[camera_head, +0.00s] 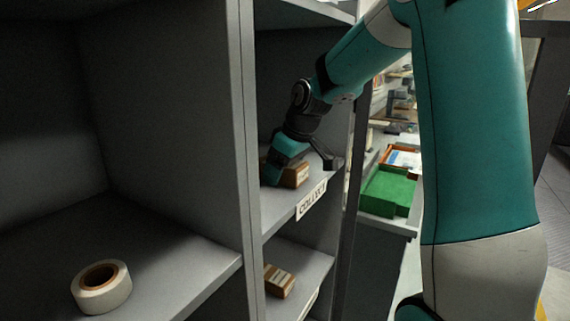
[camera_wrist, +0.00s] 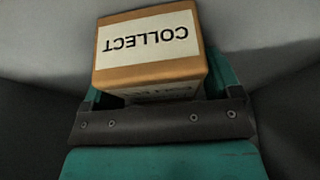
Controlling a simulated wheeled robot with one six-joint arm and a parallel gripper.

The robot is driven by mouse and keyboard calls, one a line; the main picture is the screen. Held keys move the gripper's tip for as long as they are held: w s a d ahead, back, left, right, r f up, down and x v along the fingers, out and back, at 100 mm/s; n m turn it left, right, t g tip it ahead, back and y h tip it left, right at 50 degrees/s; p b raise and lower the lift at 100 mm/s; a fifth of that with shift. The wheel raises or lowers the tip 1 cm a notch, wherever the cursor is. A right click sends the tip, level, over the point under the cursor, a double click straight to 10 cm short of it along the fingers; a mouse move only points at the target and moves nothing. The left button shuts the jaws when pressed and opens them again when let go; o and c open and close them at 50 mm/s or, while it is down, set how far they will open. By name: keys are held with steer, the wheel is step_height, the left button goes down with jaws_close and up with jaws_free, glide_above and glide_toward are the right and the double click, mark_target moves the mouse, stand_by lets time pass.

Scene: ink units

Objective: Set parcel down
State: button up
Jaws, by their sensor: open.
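The parcel (camera_head: 296,176) is a small brown box on the grey shelf (camera_head: 275,210) whose front label (camera_head: 311,200) reads COLLECT. In the wrist view the parcel (camera_wrist: 150,72) shows a white label reading COLLECT, upside down in the picture. My gripper (camera_head: 305,166) is open at the parcel, with its fingers around or beside it; I cannot tell whether they touch it. The gripper hides part of the parcel in the head view. The parcel appears to rest on the shelf.
Another small brown box (camera_head: 279,281) lies on the shelf below. A roll of tape (camera_head: 102,287) lies on the left shelf. A grey upright panel (camera_head: 241,130) stands left of my gripper. A green tray (camera_head: 386,192) sits on a counter beyond the unit.

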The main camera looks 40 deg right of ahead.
steer(key=shift+a+r, duration=0.15)
steer(key=shift+r, duration=0.05)
steer(key=v, duration=1.1)
steer(key=shift+f+b, duration=0.1)
steer(key=shift+b, duration=0.3)
steer(key=shift+s+r, duration=0.2)
steer(key=shift+r, duration=0.3)
steer(key=shift+s+d, duration=0.1)
steer(key=shift+d, duration=0.1)
